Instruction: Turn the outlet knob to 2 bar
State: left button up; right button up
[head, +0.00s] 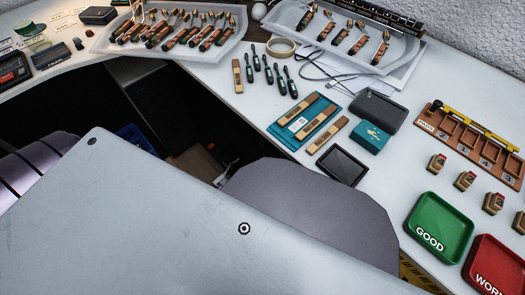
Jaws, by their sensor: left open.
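The outlet knob is not to be made out in the head view, and no pressure gauge or 2 bar mark can be read. A small silver and dark piece in the gap below the table edge looks like the end of my left gripper (226,174). It is open, but mostly hidden behind the large pale panel and the rounded grey shape. What lies at its fingers cannot be seen. My right gripper is not in view.
Trays of piano parts (215,50) stand at the back of the white table (250,120). A green GOOD tray (439,222), a red tray (490,262) and a numbered wooden rack (465,150) are at the right. A brown box (197,164) sits in the dark gap.

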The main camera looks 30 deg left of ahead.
aim_at(264, 149)
pick_arm(q)
jog(key=shift+w, duration=0.1)
jog(key=b+x, duration=0.4)
jog(key=x, duration=0.8)
jog(key=shift+w+d, duration=0.1)
jog(key=shift+w, duration=0.2)
jog(key=shift+w+d, duration=0.15)
jog(key=shift+w, duration=0.3)
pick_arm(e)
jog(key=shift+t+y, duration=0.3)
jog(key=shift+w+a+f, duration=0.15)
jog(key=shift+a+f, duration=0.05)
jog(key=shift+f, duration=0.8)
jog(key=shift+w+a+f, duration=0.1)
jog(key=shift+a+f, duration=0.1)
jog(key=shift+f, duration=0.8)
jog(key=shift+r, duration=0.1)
pick_arm(q)
jog(key=c, duration=1)
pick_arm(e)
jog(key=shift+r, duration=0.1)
